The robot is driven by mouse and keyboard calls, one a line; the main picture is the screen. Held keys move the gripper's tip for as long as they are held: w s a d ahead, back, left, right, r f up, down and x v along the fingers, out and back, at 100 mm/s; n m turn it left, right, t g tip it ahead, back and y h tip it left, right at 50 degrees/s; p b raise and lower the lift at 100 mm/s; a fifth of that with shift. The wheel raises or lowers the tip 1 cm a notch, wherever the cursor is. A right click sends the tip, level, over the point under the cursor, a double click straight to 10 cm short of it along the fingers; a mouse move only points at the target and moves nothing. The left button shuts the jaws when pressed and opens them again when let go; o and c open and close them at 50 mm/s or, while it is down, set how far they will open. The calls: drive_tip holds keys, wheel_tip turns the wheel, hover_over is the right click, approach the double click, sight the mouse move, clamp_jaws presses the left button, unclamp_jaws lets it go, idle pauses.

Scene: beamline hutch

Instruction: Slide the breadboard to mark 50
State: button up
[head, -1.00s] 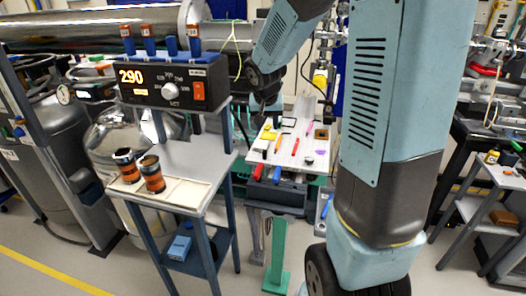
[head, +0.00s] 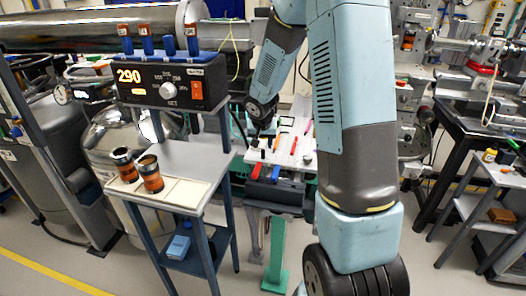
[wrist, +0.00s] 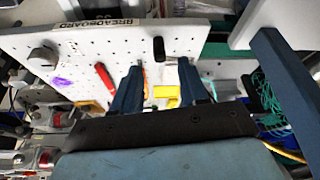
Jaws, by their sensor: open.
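The breadboard (head: 306,158) is a white perforated plate on the bench behind the small table, partly hidden by my arm in the head view. In the wrist view the breadboard (wrist: 75,50) runs across the upper left, with a label reading BREADBOARD on its edge. My gripper (wrist: 160,75) is open, its two blue fingers over the board with a gap between them. I cannot tell whether they touch it. In the head view its fingers are too small to make out. No mark 50 is legible.
On the board are a dark round knob (wrist: 42,60), a red tool (wrist: 105,77), a black block (wrist: 158,48) and a yellow piece (wrist: 168,94). A small table (head: 185,157) with two orange-black cans and a controller reading 290 (head: 168,88) stands at left.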

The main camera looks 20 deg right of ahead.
sight(263, 150)
drive_tip(key=shift+x, duration=2.75)
clamp_jaws()
